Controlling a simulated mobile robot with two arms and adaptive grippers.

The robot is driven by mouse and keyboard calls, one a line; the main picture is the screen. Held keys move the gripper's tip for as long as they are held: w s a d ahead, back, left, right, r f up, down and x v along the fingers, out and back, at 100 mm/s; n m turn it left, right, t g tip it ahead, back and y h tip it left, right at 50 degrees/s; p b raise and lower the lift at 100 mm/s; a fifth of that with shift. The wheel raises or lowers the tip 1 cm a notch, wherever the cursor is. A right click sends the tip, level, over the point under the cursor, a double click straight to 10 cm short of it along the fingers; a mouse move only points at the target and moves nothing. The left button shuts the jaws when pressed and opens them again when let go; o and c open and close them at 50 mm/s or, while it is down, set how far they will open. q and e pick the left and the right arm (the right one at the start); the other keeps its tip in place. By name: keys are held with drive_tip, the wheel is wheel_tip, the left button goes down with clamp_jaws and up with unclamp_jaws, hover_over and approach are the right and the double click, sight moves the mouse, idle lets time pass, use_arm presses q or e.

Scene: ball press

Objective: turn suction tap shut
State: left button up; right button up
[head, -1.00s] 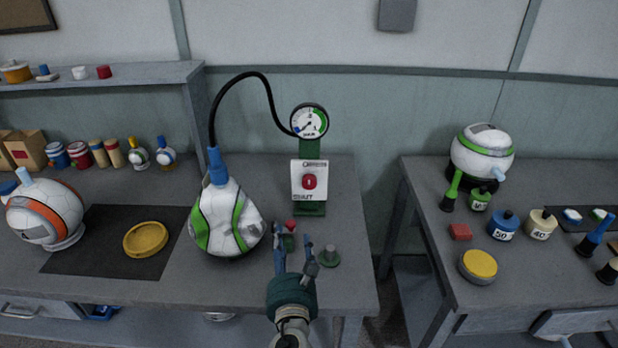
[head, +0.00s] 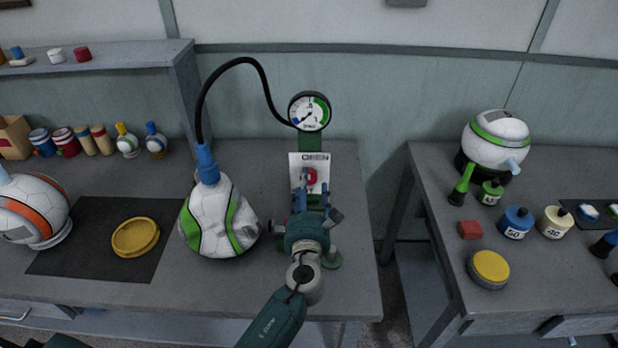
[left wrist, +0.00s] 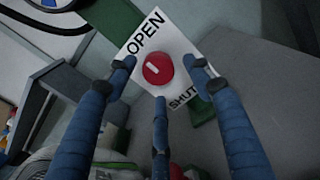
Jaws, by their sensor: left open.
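The suction tap is a round red knob (head: 311,175) on a white plate (head: 297,161) marked OPEN and SHUT, fixed to a green post. In the left wrist view the red knob (left wrist: 158,69) shows a short white mark on its face. My left gripper (head: 311,196) is in front of the tap and hides the plate's lower part. In the left wrist view my left gripper (left wrist: 161,72) is open, its blue fingers spread around the knob. I cannot tell whether they touch it. My right gripper is not in view.
A pressure gauge (head: 309,112) tops the post, joined by a black hose (head: 244,62) to a sagging white and green ball (head: 218,218) on the left. A yellow dish (head: 135,237) lies further left. A gap separates the right table (head: 425,190).

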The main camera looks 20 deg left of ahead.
sight(309, 181)
use_arm(q)
drive_tip(key=x, duration=0.3)
drive_tip(key=shift+w+a, duration=0.1)
drive_tip(key=shift+w, duration=0.05)
drive_tip(key=c, duration=1.1)
drive_tip(key=shift+c, duration=0.2)
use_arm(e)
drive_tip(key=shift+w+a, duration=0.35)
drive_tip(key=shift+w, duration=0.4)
